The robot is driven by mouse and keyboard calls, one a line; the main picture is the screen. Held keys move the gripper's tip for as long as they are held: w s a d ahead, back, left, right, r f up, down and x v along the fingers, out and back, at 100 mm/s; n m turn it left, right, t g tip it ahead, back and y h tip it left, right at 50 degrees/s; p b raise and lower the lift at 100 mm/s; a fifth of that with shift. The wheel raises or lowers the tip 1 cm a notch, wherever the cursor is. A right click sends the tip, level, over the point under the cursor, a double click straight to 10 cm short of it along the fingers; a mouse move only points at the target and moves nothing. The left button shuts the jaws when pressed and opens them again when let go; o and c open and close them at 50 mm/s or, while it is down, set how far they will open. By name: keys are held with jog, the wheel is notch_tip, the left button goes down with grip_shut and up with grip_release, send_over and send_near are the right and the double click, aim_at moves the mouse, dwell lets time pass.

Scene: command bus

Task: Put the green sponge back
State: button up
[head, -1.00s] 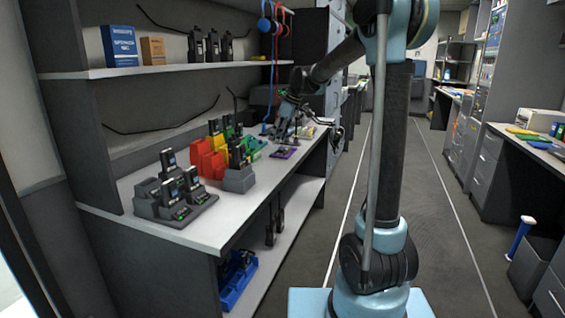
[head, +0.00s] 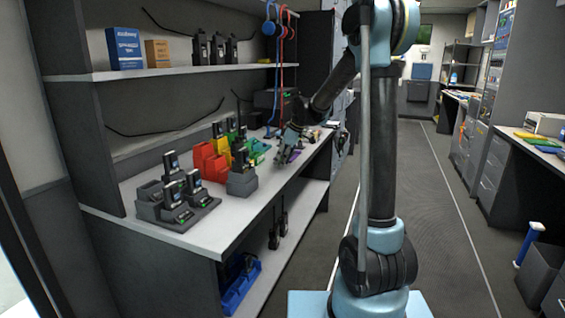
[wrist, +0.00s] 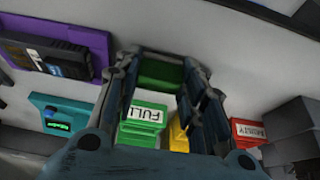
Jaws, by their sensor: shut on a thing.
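The green sponge (wrist: 160,73) is a dark green block between the fingertips of my gripper (wrist: 163,85) in the wrist view. The fingers are shut on its two sides, and it shows against the pale bench top. In the head view my gripper (head: 285,155) is over the far part of the workbench, at its front side; the sponge is too small to make out there. I cannot tell how high the sponge is above the bench.
Radio chargers (head: 180,208) stand on the near bench (head: 225,225). A shelf (head: 190,70) runs above.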

jog(key=shift+f, duration=0.15)
jog(key=o, duration=1.2)
jog(key=v, duration=1.2)
jog(key=s+d+f+m+h, duration=0.1)
jog(key=s+d+m, duration=0.15)
jog(key=s, duration=0.35)
jog(key=s+d+m, duration=0.1)
jog(key=s+d, duration=0.3)
jog(key=s, duration=0.2)
jog(key=s+d+f+m+h, duration=0.1)
jog(key=s+d+f+m, duration=0.2)
jog(key=s, duration=0.6)
jog(key=s+d+f+m+h, duration=0.1)
jog(key=s+d+f+m, duration=0.3)
jog(key=s+f, duration=0.4)
jog(key=s+d+f+m+h, duration=0.1)
jog(key=s+d+f+m, duration=0.2)
jog(key=s, duration=0.7)
notch_tip(320, 180, down, 3)
jog(key=shift+d+f+t, duration=0.15)
jog(key=shift+d+t, duration=0.15)
jog(key=shift+d, duration=0.9)
